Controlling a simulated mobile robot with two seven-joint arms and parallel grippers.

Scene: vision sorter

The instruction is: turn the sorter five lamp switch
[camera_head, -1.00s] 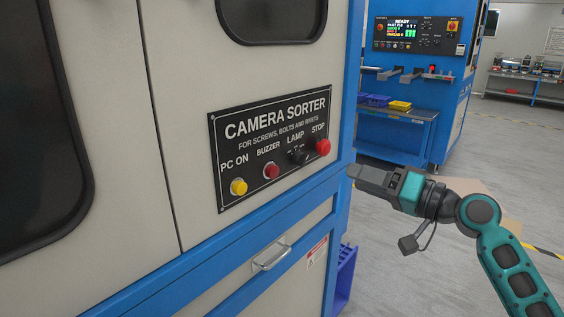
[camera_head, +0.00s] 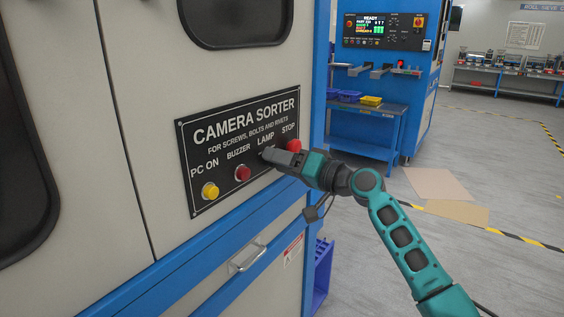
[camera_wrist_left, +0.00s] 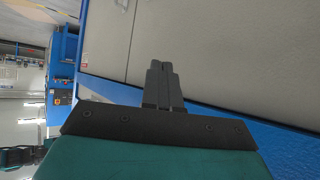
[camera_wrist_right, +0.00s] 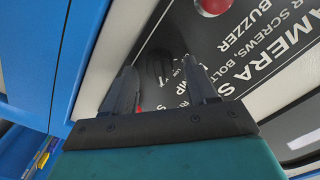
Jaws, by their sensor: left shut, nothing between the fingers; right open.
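The black control panel (camera_head: 216,120) is on the front of the camera sorter. The black lamp switch sits under the word LAMP, mostly hidden behind my right gripper (camera_head: 268,153) in the head view. In the right wrist view a dark knob shape (camera_wrist_right: 157,62) that looks like the switch shows between the two open fingers; whether they touch it I cannot tell. The red STOP button (camera_head: 293,146) is just to the right of the fingers. My left gripper (camera_wrist_left: 158,65) is shut and empty in front of the pale cabinet face, and is out of the head view.
The red buzzer button (camera_head: 243,173) and yellow PC ON button (camera_head: 210,191) are to the left on the panel. A drawer handle (camera_head: 247,257) sticks out below. Another blue machine (camera_head: 388,60) stands behind, and the floor on the right is open.

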